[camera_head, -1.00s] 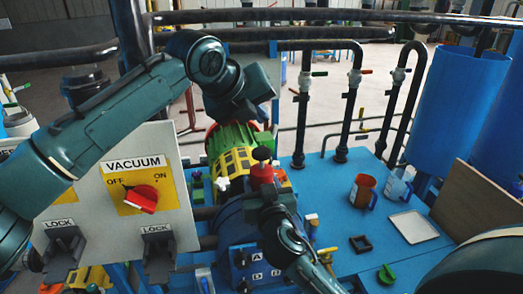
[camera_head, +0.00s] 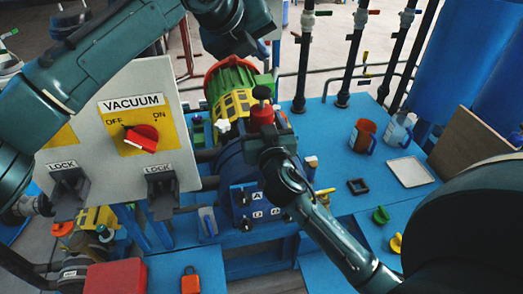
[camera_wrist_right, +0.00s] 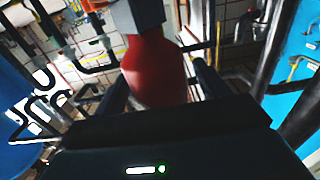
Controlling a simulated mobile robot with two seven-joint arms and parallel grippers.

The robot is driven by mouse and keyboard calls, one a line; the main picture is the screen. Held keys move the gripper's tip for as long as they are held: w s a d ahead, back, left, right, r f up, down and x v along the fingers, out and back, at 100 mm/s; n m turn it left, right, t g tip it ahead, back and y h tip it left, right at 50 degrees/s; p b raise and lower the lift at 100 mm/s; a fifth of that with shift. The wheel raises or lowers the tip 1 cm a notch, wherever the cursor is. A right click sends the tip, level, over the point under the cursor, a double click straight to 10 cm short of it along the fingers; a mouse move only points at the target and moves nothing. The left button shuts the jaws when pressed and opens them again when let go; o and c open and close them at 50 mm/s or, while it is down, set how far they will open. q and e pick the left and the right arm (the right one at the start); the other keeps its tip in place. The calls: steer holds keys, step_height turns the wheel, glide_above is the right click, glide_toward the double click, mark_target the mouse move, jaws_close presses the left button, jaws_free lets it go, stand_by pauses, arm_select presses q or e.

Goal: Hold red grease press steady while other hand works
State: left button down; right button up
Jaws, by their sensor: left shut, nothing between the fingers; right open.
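The red grease press (camera_head: 262,116), with a black knob on top, stands upright on the blue machine. My right gripper (camera_head: 270,132) is at the press, coming from the lower right, and partly hides its lower part. In the right wrist view the red press (camera_wrist_right: 157,70) lies between the two dark, open fingers (camera_wrist_right: 165,88). I cannot tell whether either finger touches it. My left gripper (camera_head: 260,48) is shut and empty, in the air above and behind the press. Its fingertips are small and dark in the head view.
The VACUUM panel (camera_head: 133,103) with a red switch stands to the left. An orange-red mug (camera_head: 363,136), a clear mug (camera_head: 398,131), a white tray (camera_head: 410,171) and a black square frame (camera_head: 358,186) are on the blue table to the right. A brown board (camera_head: 470,150) leans beyond.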

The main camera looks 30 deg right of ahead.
steer(key=v, duration=1.1)
steer(key=shift+s, duration=0.2)
arm_select(q)
steer(key=shift+s, duration=0.15)
arm_select(e)
steer(key=shift+s+a, duration=0.1)
